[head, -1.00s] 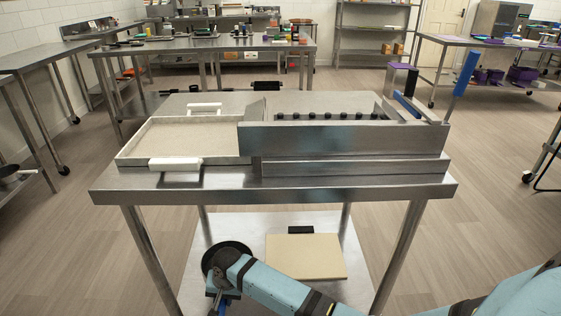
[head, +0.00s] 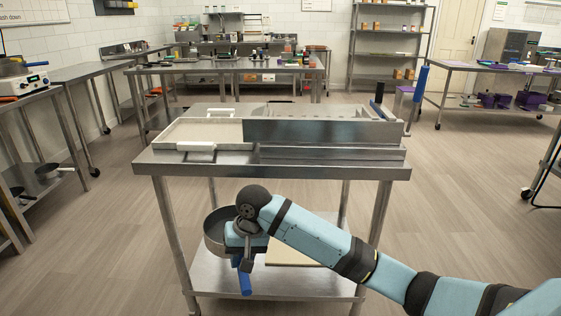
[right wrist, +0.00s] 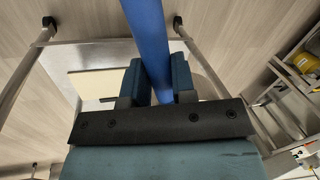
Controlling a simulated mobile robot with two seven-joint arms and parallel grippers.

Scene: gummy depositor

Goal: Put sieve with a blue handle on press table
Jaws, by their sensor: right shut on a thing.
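The sieve (head: 213,231) is a round grey metal pan with a blue handle (head: 245,283). In the head view it is in front of the press table's left half, lower than the tabletop. My right gripper (head: 243,258) is shut on the blue handle. The right wrist view shows the handle (right wrist: 147,30) between both fingers (right wrist: 152,80). My wrist hides part of the sieve. The press table (head: 285,171) is steel and carries a white-handled tray (head: 205,132) at left and a steel press unit (head: 320,131) at right. My left gripper is not in view.
The press table's lower shelf (head: 205,268) holds a beige board (head: 290,252), partly behind my arm. An upright blue lever (head: 418,85) rises at the table's right end. Another steel table (head: 22,97) stands at left. Floor is clear on both sides.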

